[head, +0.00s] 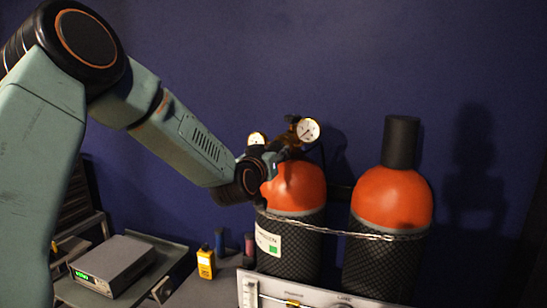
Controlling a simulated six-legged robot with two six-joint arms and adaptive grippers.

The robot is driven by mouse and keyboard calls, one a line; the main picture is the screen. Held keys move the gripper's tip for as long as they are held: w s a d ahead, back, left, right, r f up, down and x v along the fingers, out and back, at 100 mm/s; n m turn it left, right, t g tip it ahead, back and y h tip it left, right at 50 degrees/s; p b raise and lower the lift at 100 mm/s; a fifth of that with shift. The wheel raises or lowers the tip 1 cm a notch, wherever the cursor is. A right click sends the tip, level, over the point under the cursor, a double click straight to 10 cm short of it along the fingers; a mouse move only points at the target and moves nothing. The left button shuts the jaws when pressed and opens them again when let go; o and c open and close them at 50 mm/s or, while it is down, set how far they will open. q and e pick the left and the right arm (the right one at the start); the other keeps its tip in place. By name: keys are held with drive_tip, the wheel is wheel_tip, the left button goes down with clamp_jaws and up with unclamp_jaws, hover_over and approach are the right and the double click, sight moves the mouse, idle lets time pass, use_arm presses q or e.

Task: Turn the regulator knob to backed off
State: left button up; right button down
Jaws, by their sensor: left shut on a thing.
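My left gripper (276,156) reaches in from the left to the front of the regulator, just above the cylinder's orange shoulder. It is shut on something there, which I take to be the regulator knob. The knob itself is hidden by the gripper and wrist, so its setting cannot be read. My right gripper is not in view.
A capped cylinder (392,200) stands to the right; a chain (340,234) crosses both cylinders. A panel (300,292) is in front. A grey instrument (113,264) with a green display sits on a shelf at lower left, near a yellow device (206,262). A dark blue wall is behind.

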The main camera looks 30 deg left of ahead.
use_arm(q)
drive_tip(key=n+b, duration=0.7)
drive_tip(key=n, duration=0.1)
drive_tip(key=n+b, duration=0.8)
drive_tip(key=n, duration=0.1)
drive_tip(key=n+b, duration=0.7)
drive_tip(key=n, duration=0.1)
drive_tip(key=shift+r, duration=0.3)
drive_tip(key=shift+r+n, duration=0.1)
drive_tip(key=shift+n, duration=0.2)
drive_tip(key=o, duration=1.1)
drive_tip(key=shift+w+d, duration=0.1)
drive_tip(key=shift+w, duration=0.1)
drive_tip(key=shift+o, duration=0.3)
drive_tip(key=shift+s+f, duration=0.1)
drive_tip(key=shift+f, duration=0.1)
drive_tip(key=shift+s, duration=0.1)
